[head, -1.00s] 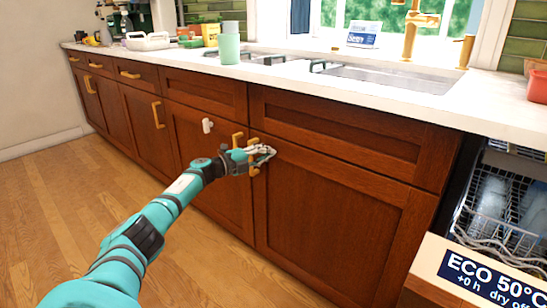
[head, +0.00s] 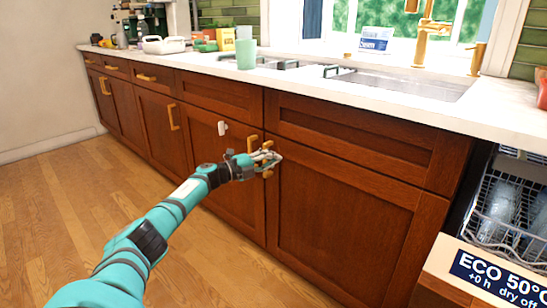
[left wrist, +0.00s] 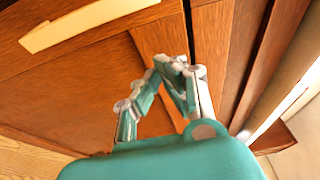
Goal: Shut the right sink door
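The right sink door (head: 340,218) is a brown panelled door under the sink, left of the dishwasher. It looks flush or nearly flush with the cabinet front. Its gold handle is mostly hidden behind my left gripper (head: 274,160), which is at the door's upper left edge. Contact is unclear. My right gripper is out of view.
The open dishwasher (head: 505,200) stands at the right, with a labelled panel (head: 495,280) jutting out in front. The white counter (head: 300,80) carries the sink (head: 400,85) and a teal cup (head: 246,53). The wood floor at left is clear.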

